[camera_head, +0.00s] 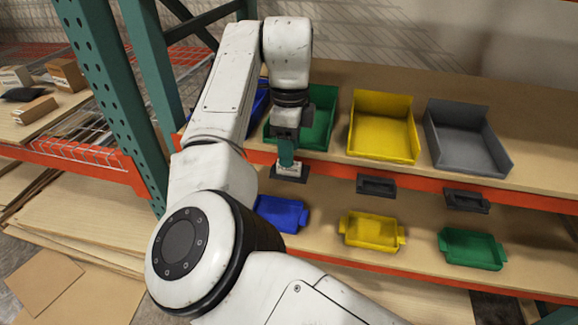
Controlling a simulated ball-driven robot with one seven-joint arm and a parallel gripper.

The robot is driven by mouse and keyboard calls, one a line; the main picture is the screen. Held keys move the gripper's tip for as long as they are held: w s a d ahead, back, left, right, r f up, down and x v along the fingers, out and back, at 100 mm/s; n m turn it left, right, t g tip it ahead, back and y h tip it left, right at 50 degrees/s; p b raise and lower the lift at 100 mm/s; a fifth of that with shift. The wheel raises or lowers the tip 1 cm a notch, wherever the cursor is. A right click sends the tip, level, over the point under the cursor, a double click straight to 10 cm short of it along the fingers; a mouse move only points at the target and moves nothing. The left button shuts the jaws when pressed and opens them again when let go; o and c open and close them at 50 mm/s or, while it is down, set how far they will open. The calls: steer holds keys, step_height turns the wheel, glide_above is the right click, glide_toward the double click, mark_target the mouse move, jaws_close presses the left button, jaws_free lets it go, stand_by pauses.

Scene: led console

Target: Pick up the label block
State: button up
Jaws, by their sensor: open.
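A small green and white piece, which looks like the label block (289,165), sits at a dark holder on the orange shelf edge, left of the picture's middle. My gripper (286,140) reaches down from above, right at the top of this block. The jaws are open. The fingers overlap the block in this view, so I cannot tell whether they touch it or stand around it.
Blue, green (318,125), yellow (381,130) and grey (467,140) bins stand on the upper shelf. Two dark holders (376,186) (467,201) sit on the beam. Blue (281,213), yellow (371,230) and green (472,249) trays lie below. A green post (155,100) stands left.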

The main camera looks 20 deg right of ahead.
steer(key=shift+s+a+f, duration=0.1)
steer(key=shift+s+f, duration=0.05)
steer(key=shift+f, duration=1.55)
jaws_close()
